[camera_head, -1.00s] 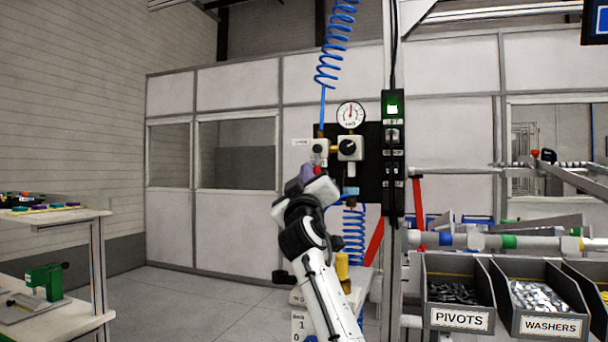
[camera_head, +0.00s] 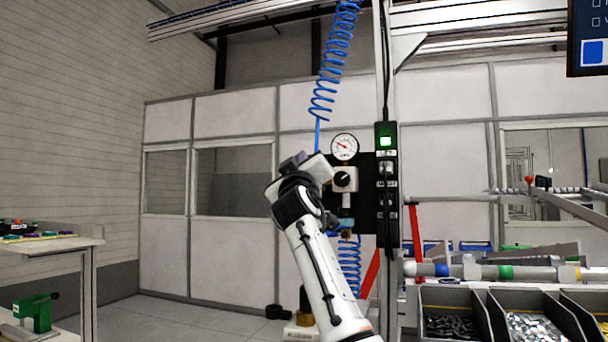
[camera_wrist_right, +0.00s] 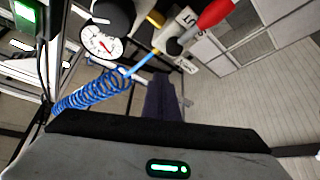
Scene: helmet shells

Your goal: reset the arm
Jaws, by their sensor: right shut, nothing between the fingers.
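My right arm reaches up the middle of the head view, with its gripper (camera_head: 299,160) in front of the left part of the black air panel (camera_head: 367,195). In the right wrist view the dark purple fingers (camera_wrist_right: 163,97) are together with nothing between them. The round pressure gauge (camera_head: 344,147) sits just right of and above the gripper; the gauge also shows in the wrist view (camera_wrist_right: 100,42). A black knob (camera_head: 345,179) is below it. My wrist hides part of the panel's left side. My left gripper is not in view.
A blue coiled hose (camera_head: 334,60) hangs above the panel. A switch box with a green light (camera_head: 386,141) stands right of it. Parts bins (camera_head: 452,298) and a rail (camera_head: 520,272) are at lower right. A bench (camera_head: 60,245) is at far left; open floor lies between.

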